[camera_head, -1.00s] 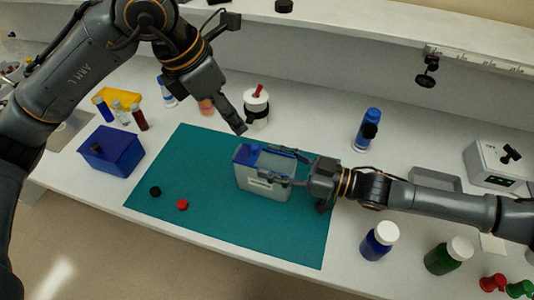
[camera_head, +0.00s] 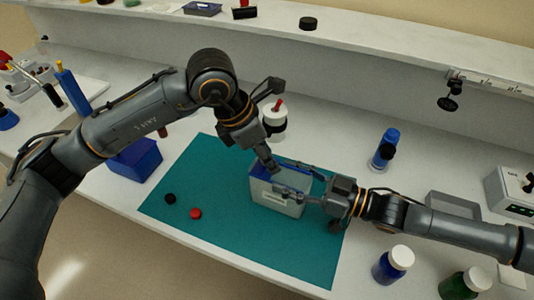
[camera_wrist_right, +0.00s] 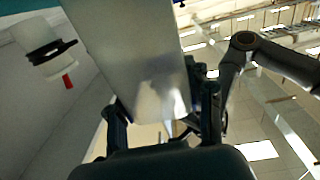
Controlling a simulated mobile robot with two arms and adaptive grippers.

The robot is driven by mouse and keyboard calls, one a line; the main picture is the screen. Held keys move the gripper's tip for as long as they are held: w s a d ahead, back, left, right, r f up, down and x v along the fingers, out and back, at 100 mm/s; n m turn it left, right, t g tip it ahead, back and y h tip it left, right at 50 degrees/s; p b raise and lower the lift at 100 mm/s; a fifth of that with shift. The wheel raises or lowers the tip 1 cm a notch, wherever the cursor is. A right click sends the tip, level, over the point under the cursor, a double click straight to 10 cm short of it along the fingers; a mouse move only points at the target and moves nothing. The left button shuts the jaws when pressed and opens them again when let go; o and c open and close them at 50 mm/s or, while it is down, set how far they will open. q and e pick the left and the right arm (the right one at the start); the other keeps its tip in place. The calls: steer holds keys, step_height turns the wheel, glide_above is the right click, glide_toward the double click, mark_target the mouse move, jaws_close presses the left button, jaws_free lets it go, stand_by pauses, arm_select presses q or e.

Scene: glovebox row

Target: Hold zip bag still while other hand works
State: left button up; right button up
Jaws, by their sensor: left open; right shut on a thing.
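The zip bag (camera_head: 276,203), a pale grey translucent pouch with a blue top edge, stands upright on the teal mat (camera_head: 215,235). My right gripper (camera_head: 292,180) comes in from the right and is shut on its upper part, one finger along the front. In the right wrist view the bag (camera_wrist_right: 130,50) is a large pale panel between the fingers. My left gripper (camera_head: 269,161) is open, pointing down at the bag's blue top edge from the upper left. Whether it touches the bag cannot be told.
A white bottle with a red tip (camera_head: 274,122) stands close behind the left gripper. A blue box (camera_head: 135,158) is left of the mat. Black (camera_head: 170,198) and red (camera_head: 195,213) caps lie on the mat. A blue bottle (camera_head: 384,149) stands behind the right arm.

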arm_select(q)
steer(key=shift+f, duration=0.15)
jaws_close()
steer(key=shift+w+a, duration=0.25)
steer(key=shift+a, duration=0.4)
steer(key=shift+w+a, duration=0.25)
steer(key=shift+a, duration=0.4)
steer(key=shift+w+a, duration=0.25)
steer(key=shift+a, duration=0.4)
jaws_free()
steer(key=shift+d, duration=0.1)
